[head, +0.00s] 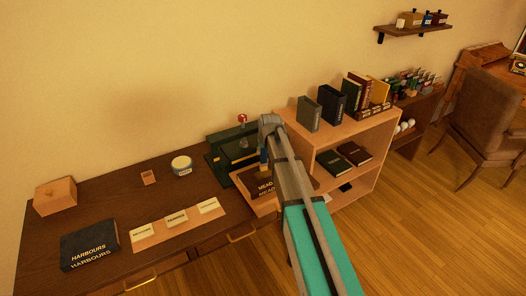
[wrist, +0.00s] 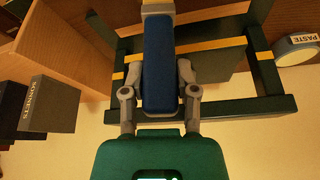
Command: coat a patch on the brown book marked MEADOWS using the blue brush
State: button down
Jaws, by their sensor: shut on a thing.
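My gripper (wrist: 158,82) is shut on the blue brush (wrist: 160,55), whose broad blue handle lies between the grey fingers in the wrist view. In the head view the brush (head: 264,156) shows as a small blue piece beside my arm, above the brown book. The brown book marked MEADOWS (head: 260,187) lies flat on the desk's right part, partly hidden behind my arm. I cannot tell whether the brush tip touches its cover. The paste pot (head: 182,166) stands on the desk to the left; it also shows in the wrist view (wrist: 298,48).
A dark green press (head: 222,152) with a red-knobbed handle stands behind the book. A wooden bookcase (head: 345,140) with upright books is close on the right. A HARBOURS book (head: 88,250), labelled cards (head: 176,217) and a wooden box (head: 55,197) occupy the desk's left.

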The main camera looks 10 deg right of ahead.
jog(key=shift+s, duration=0.15)
jog(key=shift+s+d+f, duration=0.1)
jog(key=shift+s+d, duration=0.25)
jog(key=shift+s, duration=0.55)
jog(key=shift+s+d, duration=0.3)
jog(key=shift+s, duration=0.6)
notch_tip(320, 180, up, 6)
jog(key=p, duration=0.6)
notch_tip(320, 180, up, 3)
jog(key=p, duration=0.3)
jog(key=shift+w, duration=0.1)
dwell(0.8)
